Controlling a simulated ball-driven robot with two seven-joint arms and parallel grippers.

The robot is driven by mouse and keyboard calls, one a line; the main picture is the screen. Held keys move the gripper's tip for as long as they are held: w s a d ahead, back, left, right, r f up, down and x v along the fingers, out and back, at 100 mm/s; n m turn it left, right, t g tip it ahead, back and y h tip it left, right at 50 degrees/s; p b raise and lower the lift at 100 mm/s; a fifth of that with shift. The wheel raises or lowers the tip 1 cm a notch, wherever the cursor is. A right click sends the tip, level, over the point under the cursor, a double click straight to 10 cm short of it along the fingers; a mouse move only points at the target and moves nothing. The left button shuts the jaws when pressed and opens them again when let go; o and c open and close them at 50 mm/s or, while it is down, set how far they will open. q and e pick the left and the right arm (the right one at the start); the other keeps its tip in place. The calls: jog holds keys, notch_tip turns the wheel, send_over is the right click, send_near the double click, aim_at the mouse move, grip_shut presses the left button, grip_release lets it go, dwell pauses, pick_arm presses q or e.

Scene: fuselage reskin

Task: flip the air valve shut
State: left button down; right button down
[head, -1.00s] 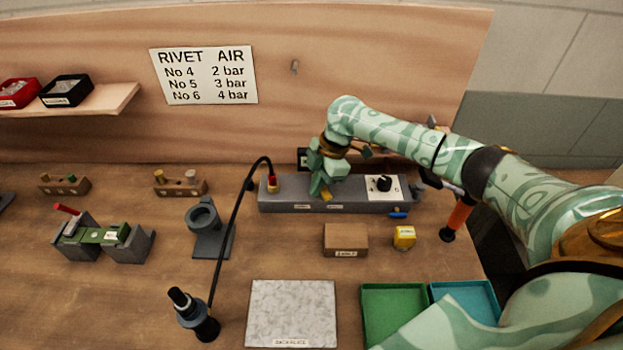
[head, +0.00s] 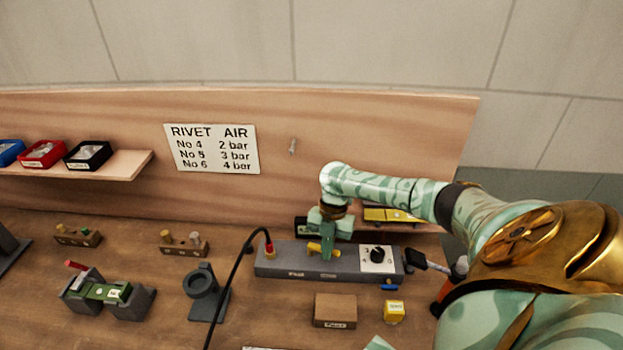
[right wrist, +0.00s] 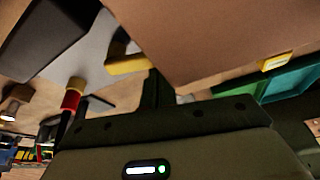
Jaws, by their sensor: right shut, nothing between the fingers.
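The air valve's yellow lever (head: 314,247) sits on top of the long grey manifold bar (head: 290,262), left of the dial. My right gripper (head: 327,253) is shut and empty, pointing down right at the lever and covering part of it. I cannot tell whether the fingers touch the lever. In the right wrist view the yellow lever (right wrist: 128,65) lies just left of the dark fingers (right wrist: 155,90). My left gripper is in neither view.
A red hose fitting (head: 269,249) with a black hose stands at the bar's left end. A black dial knob (head: 377,255) is to the right. A brown block (head: 335,311) and a yellow box (head: 394,312) lie in front. The rivet air sign (head: 212,148) is behind.

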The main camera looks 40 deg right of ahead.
jog(key=shift+w+d+n, duration=0.1)
jog(key=shift+d+n, duration=0.1)
jog(key=shift+n, duration=0.3)
jog(key=shift+w+a, duration=0.55)
jog(key=shift+w, duration=0.05)
